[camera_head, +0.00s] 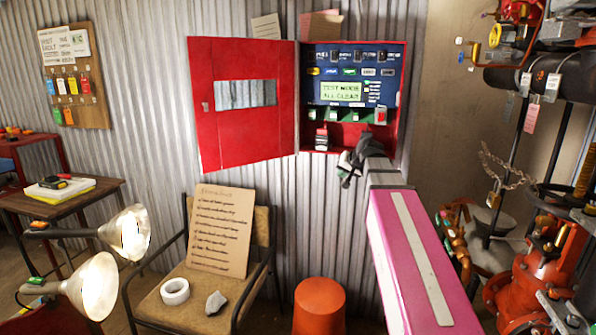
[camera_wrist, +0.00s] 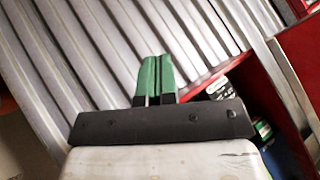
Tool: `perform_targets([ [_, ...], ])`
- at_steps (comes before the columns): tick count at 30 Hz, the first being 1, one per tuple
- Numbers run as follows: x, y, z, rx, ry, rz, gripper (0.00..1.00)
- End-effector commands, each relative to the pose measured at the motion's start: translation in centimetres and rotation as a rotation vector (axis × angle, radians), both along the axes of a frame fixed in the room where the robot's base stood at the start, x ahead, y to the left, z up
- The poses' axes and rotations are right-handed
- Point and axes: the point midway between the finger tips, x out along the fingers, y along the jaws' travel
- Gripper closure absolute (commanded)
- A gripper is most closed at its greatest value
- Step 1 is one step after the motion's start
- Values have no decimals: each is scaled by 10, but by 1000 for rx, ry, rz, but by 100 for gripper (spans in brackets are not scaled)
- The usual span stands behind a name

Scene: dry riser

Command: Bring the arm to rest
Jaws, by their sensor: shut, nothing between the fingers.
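My gripper (camera_head: 347,170) is in front of the lower edge of the open red cabinet (camera_head: 403,100) on the corrugated wall. Its dark body shows there, small and partly blurred into my arm. In the wrist view its two green fingers (camera_wrist: 156,76) are pressed together with nothing between them. They point toward bare corrugated metal. The red cabinet edge (camera_wrist: 262,92) is to their right and looks apart from them. My arm reaches up from the lower right in the head view.
The cabinet's red door (camera_head: 240,130) is swung open to the left. A chair (camera_head: 170,308) holds a written board (camera_head: 220,232), a tape roll (camera_head: 175,291) and a grey lump. An orange bin (camera_head: 319,308) stands below. Lamps (camera_head: 100,285) are at left; red pipework (camera_head: 535,270) is at right.

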Motion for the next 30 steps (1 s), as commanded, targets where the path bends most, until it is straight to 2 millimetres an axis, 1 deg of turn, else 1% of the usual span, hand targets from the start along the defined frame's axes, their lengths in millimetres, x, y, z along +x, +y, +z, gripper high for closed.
perform_targets([
  [1,-9,1,-26,-21,39,2,100],
  [2,-13,1,-39,-33,59,5,100],
  [3,-19,0,-56,-51,88,8,100],
  [8,-45,-2,-121,-119,198,18,100],
  [9,-52,-2,-137,-136,226,20,100],
  [11,-64,-4,-160,-163,267,26,100],
  [15,-94,-6,-211,-223,363,40,100],
  [20,-133,-10,-264,-294,472,60,100],
  [21,-144,-11,-277,-312,499,65,100],
  [24,-170,-15,-306,-356,566,78,100],
  [27,-193,-18,-329,-397,624,91,100],
  [30,-211,-21,-346,-427,667,102,100],
])
